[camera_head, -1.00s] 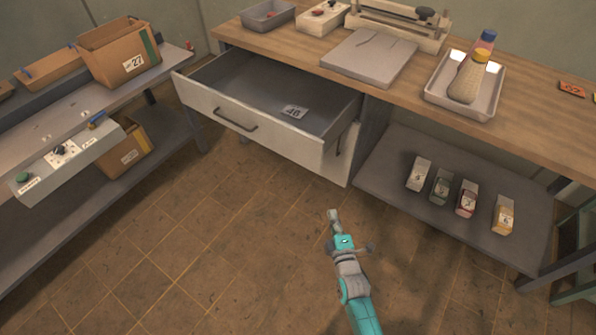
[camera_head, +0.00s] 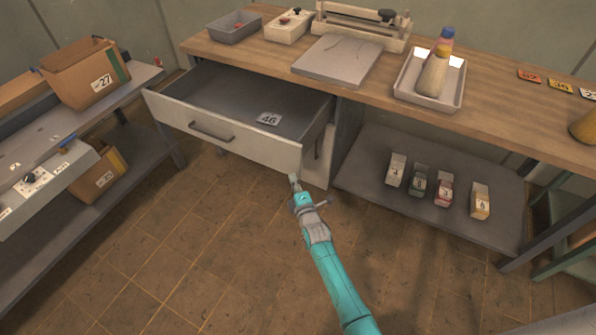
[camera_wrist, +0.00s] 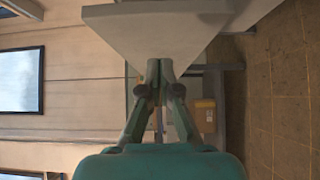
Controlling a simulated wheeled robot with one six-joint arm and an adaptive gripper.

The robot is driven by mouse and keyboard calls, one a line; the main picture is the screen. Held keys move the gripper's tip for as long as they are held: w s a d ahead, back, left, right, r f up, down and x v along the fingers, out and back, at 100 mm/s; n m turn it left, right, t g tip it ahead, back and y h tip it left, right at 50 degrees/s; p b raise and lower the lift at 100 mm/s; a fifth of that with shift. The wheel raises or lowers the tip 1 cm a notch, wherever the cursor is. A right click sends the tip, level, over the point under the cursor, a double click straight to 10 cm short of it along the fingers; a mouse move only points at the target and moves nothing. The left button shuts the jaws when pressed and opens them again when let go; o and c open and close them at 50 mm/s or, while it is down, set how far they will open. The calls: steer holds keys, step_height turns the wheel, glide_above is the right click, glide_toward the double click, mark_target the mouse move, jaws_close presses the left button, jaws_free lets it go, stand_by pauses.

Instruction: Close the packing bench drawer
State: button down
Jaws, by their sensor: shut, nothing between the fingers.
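The packing bench drawer (camera_head: 230,138) is pulled out to the front, at the left part of the bench (camera_head: 490,110). Its white front has a dark bar handle (camera_head: 211,133). My gripper (camera_head: 293,179) is shut and empty, just below the right lower corner of the drawer front. In the wrist view, my gripper (camera_wrist: 160,62) is shut and points toward a pale panel (camera_wrist: 165,35), likely the drawer front. I cannot tell whether the fingertips touch it.
A shelf unit with a cardboard box (camera_head: 85,72) stands at the left. Small numbered boxes (camera_head: 443,188) sit on the bench's lower shelf (camera_head: 365,185). A tray with bottles (camera_head: 430,85) stands on top. The floor before the bench is clear.

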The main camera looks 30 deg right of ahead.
mark_target(295, 163)
steer(key=shift+w+d, duration=1.65)
steer(key=shift+d, duration=0.1)
